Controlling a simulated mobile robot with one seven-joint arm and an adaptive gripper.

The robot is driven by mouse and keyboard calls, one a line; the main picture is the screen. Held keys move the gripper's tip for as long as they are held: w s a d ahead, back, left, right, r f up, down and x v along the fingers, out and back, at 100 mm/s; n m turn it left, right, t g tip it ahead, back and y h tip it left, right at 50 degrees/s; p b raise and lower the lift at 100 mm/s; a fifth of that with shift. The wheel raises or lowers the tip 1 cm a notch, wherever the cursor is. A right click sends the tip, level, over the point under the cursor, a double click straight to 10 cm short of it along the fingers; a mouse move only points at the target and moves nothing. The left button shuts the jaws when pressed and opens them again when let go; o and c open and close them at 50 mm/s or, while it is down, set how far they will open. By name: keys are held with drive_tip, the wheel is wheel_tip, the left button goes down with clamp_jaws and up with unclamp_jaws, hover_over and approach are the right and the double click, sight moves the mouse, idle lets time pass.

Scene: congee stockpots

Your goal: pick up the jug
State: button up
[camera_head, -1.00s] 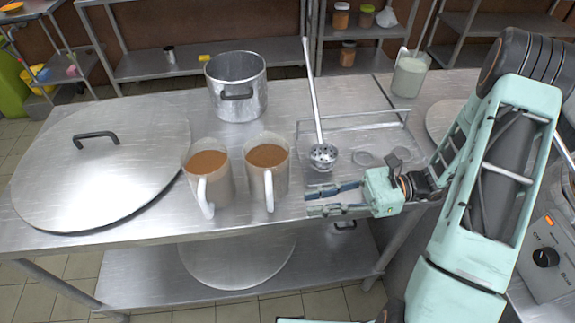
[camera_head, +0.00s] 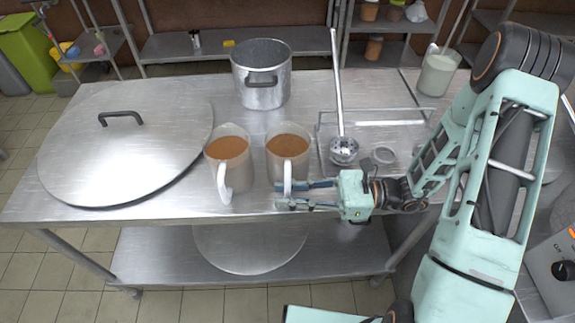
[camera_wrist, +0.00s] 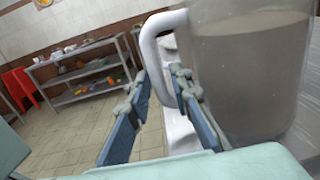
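Two clear jugs with white handles and brown liquid stand on the steel table: a left jug (camera_head: 230,160) and a right jug (camera_head: 289,153). My gripper (camera_head: 281,195) is open at the handle of the right jug, low in front of it, reaching in from the right. In the wrist view a jug (camera_wrist: 250,70) fills the upper right. Its white handle (camera_wrist: 149,45) comes down between the open fingers of my gripper (camera_wrist: 160,88), close to the right finger, which hides part of it. I cannot tell whether they touch.
A steel pot (camera_head: 261,85) stands behind the jugs. A large round lid (camera_head: 110,160) lies left. A ladle (camera_head: 343,148) rests in a tray on the right, near small round dishes. A third jug with pale contents (camera_head: 437,75) stands at back right.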

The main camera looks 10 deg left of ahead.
drive_tip(key=shift+a, duration=0.1)
drive_tip(key=shift+c, duration=0.2)
clamp_jaws()
drive_tip(key=shift+r, duration=0.25)
idle(0.4)
drive_tip(key=shift+r, duration=1.05)
drive_tip(key=s+a+r+p, duration=0.2)
drive_tip(key=s+r+p, duration=0.8)
drive_tip(key=s+p, duration=0.3)
drive_tip(key=shift+s+a+r, duration=0.15)
drive_tip(key=shift+a+r, duration=0.1)
drive_tip(key=shift+a, duration=0.05)
drive_tip(key=shift+p, duration=0.35)
